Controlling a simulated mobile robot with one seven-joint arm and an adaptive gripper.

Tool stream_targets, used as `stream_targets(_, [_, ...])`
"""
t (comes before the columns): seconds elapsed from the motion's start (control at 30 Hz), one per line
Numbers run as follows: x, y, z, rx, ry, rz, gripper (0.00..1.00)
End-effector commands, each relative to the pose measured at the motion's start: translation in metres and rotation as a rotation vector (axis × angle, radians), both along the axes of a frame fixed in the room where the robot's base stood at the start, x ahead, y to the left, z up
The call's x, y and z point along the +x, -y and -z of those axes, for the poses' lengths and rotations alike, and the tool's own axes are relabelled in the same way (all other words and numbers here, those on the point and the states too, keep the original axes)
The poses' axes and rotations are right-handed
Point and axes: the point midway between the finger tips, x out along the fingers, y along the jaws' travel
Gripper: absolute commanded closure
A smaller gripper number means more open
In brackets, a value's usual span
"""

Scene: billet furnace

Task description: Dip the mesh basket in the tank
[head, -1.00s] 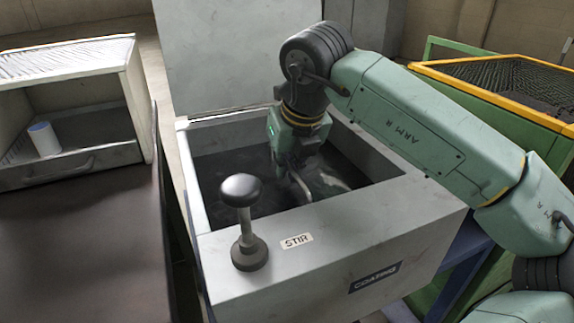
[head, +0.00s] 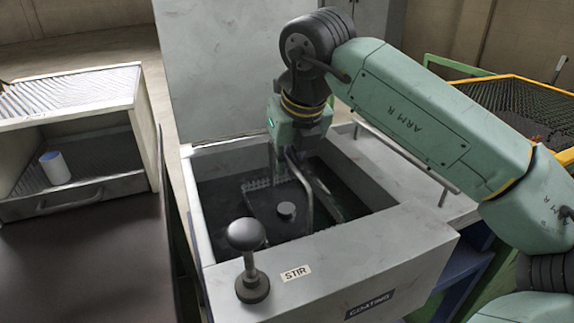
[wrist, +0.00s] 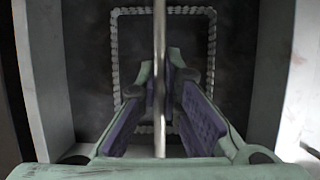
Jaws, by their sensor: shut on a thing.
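The coating tank (head: 375,245) is a grey open-topped box with dark contents, marked COATING and STIR. My gripper (head: 296,160) is over its opening, pointing down, shut on the bent metal handle (head: 308,200) of the mesh basket (head: 258,185). The basket is inside the tank opening, its toothed rim visible and its inside dark, with a small round dark piece (head: 287,210) there. In the wrist view the handle (wrist: 160,40) runs between my purple finger pads (wrist: 162,88), with the rectangular basket rim (wrist: 213,45) below. How deep its bottom sits is hidden.
A black-knobbed plunger (head: 247,235) stands on the tank's front left rim. A shelf unit (head: 90,190) with a white cup (head: 55,167) is at left. A metal rail (head: 405,155) runs along the right ledge. A yellow-edged mesh bin (head: 510,100) stands at far right.

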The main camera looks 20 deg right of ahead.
Motion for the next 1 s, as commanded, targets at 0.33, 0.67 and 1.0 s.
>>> stream_targets(0.33, [0.0, 0.0, -0.032, 0.0, 0.003, 0.0, 1.0])
stream_targets(0.67, [0.0, 0.0, -0.058, -0.001, 0.003, -0.001, 1.0])
stream_targets(1.0, [0.0, 0.0, -0.084, 0.001, 0.004, 0.0, 1.0])
